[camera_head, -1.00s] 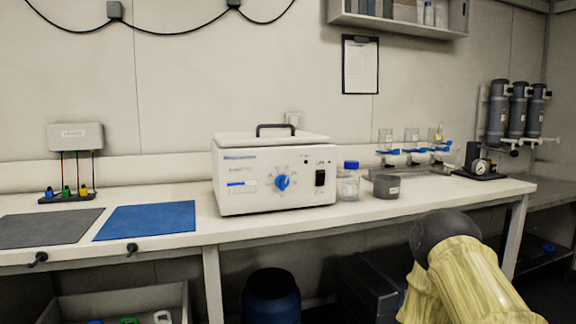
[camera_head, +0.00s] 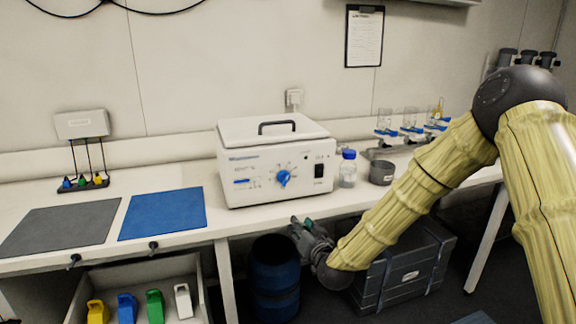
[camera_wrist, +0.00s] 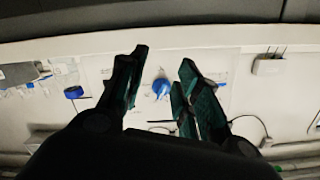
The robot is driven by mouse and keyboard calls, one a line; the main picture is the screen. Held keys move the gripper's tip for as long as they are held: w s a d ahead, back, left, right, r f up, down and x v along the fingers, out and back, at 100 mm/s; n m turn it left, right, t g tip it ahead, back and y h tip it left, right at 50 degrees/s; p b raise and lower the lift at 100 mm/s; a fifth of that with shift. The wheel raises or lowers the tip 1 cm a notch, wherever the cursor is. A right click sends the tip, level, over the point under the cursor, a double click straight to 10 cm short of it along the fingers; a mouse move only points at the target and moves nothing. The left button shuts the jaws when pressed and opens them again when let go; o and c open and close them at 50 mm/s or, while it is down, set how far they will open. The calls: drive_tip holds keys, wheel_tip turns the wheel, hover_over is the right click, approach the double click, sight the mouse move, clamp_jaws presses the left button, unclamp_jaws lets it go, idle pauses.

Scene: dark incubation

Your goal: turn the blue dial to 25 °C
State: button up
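The blue dial (camera_head: 283,178) is on the front panel of a white box-shaped incubator (camera_head: 240,197) on the bench. Small marks ring the dial, but their numbers are too small to read. In the head view my gripper (camera_head: 297,222) is below and in front of the incubator, near the bench's front edge, apart from the dial. In the wrist view the dial (camera_wrist: 160,88) shows between the two spread fingers of my gripper (camera_wrist: 163,72). The gripper is open and empty.
A blue-capped bottle (camera_head: 347,170) and a grey pot (camera_head: 382,173) stand right of the incubator. A blue mat (camera_head: 162,214) and a grey mat (camera_head: 60,228) lie to its left. A blue drum (camera_head: 274,280) and a dark crate (camera_head: 410,270) are below the bench.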

drive_tip(key=t+p, duration=0.2)
approach(287, 180)
drive_tip(key=p+x, duration=0.2)
drive_tip(key=x, duration=0.6)
drive_tip(key=shift+w+a+r, duration=0.1)
drive_tip(key=shift+w, duration=0.15)
clamp_jaws()
